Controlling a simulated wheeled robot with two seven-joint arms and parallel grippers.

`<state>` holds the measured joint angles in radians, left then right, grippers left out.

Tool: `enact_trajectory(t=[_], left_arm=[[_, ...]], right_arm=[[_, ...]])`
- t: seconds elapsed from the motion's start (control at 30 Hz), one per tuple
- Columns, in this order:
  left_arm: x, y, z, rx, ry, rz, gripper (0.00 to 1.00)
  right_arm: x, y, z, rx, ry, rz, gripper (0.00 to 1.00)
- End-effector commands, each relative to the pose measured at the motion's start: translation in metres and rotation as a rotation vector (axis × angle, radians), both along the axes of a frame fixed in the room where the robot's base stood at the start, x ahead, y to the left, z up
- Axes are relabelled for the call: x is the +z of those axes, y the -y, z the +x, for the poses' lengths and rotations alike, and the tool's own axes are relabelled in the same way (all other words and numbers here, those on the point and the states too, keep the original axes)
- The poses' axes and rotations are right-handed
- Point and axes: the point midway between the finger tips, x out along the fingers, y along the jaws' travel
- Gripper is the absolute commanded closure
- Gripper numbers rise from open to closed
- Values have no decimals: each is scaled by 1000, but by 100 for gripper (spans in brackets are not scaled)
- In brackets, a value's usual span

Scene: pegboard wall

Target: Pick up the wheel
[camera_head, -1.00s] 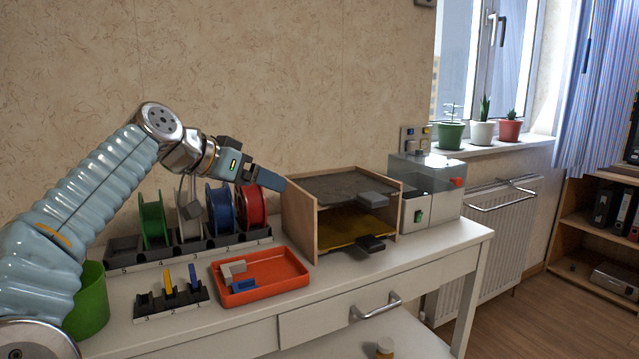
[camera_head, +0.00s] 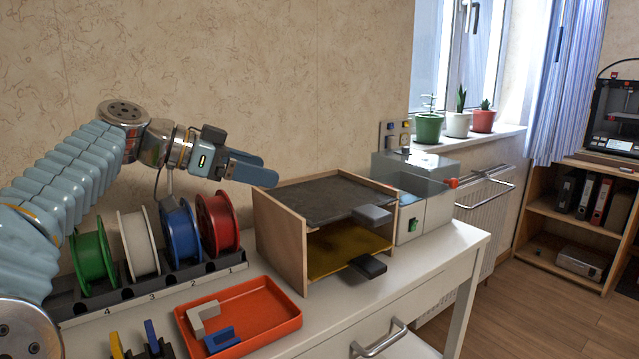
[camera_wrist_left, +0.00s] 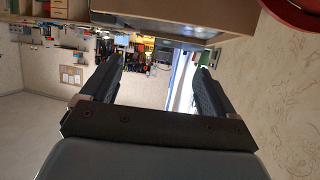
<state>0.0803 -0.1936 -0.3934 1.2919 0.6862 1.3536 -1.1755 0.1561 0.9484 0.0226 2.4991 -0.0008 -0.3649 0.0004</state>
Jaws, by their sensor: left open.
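No single item is clearly marked out as the wheel. Several wheel-like spools stand upright in a dark numbered rack in the head view: green (camera_head: 92,258), white (camera_head: 138,243), blue (camera_head: 181,231) and red (camera_head: 218,222). My left gripper (camera_head: 267,171) is open and empty. It is above and to the right of the red spool, by the top of the wooden shelf box, not touching any spool. In the left wrist view its two fingers (camera_wrist_left: 158,75) stand apart with nothing between them, and a red rim (camera_wrist_left: 294,14) shows at the top right. My right gripper is not in view.
The wooden shelf box (camera_head: 282,243) with dark and yellow plates stands right of the spools. A red tray (camera_head: 262,309) with grey and blue parts lies in front. A grey machine (camera_head: 412,205) stands farther right. The white table (camera_head: 442,250) has little free room.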

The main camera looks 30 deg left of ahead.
Motion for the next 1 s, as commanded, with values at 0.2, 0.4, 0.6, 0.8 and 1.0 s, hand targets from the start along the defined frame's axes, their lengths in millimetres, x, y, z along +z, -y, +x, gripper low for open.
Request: enact_trajectory(t=[0.2, 0.4, 0.6, 0.8, 1.0], left_arm=[[-13, 17, 24, -3, -3, -1, 12], [-27, 37, 55, -2, -3, -1, 12], [-34, 45, 69, 0, -3, -1, 12], [-44, 56, 95, 0, -4, 0, 12], [-52, 66, 109, 0, -1, 0, 12]], right_arm=[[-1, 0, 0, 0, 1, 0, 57], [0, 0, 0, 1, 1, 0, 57], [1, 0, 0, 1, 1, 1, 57], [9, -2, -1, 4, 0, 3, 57], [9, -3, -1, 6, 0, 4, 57]])
